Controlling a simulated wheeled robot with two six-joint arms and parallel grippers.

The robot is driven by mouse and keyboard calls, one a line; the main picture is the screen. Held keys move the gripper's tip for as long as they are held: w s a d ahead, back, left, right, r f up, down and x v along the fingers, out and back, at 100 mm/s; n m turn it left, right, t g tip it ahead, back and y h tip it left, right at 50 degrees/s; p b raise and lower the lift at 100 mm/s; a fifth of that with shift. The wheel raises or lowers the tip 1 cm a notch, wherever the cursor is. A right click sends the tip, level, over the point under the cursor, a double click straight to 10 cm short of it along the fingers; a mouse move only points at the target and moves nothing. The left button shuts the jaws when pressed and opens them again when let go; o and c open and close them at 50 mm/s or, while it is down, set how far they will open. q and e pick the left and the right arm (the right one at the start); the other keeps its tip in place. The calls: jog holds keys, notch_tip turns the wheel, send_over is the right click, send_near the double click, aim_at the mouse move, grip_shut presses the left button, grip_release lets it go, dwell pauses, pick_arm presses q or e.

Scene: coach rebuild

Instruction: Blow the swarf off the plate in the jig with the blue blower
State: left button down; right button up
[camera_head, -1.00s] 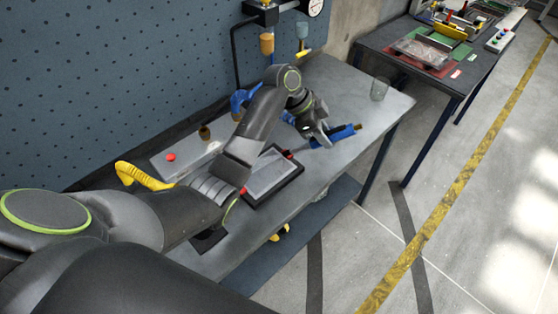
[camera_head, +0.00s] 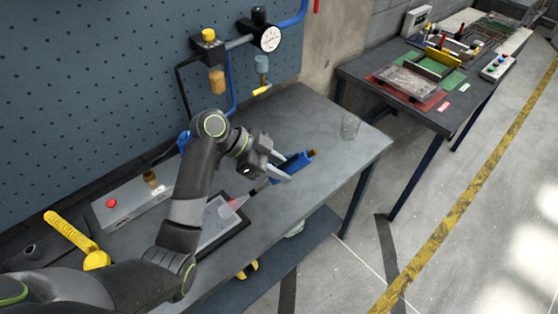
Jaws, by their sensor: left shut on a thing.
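My left gripper (camera_head: 281,168) is shut on the blue blower (camera_head: 296,162) above the right part of the bench. The blower's orange-brown end points up and right. Its thin nozzle points down and left toward the plate (camera_head: 214,222), which lies in the dark-framed jig (camera_head: 236,231). A pale pinkish, see-through patch shows between the nozzle tip and the plate. My left arm hides the jig's left part. Swarf is too small to make out on the plate. My right gripper is out of view.
A yellow tool (camera_head: 75,236) lies at the bench's left. A grey box with a red button (camera_head: 111,203) stands behind the jig. Air fittings with a gauge (camera_head: 268,39) hang on the pegboard. The bench's back right is clear.

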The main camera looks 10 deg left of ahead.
aim_at(267, 181)
pick_arm(q)
jog(key=shift+a+f, duration=0.1)
jog(key=shift+a, duration=0.15)
jog(key=shift+s+a+f+b, duration=0.15)
jog(key=shift+a+f+b, duration=0.05)
jog(key=shift+a+b, duration=0.2)
jog(key=shift+w+a+f, duration=0.1)
jog(key=shift+w+f, duration=0.15)
jog(key=shift+w+a+f+b, duration=0.25)
jog(key=shift+f+b, duration=0.1)
jog(key=shift+b, duration=0.1)
jog(key=shift+a+f+b, duration=0.3)
jog(key=shift+a+f, duration=0.05)
jog(key=shift+a, duration=0.05)
jog(key=shift+s+a+f, duration=0.75)
jog(key=shift+s+f, duration=0.05)
jog(key=shift+f, duration=0.05)
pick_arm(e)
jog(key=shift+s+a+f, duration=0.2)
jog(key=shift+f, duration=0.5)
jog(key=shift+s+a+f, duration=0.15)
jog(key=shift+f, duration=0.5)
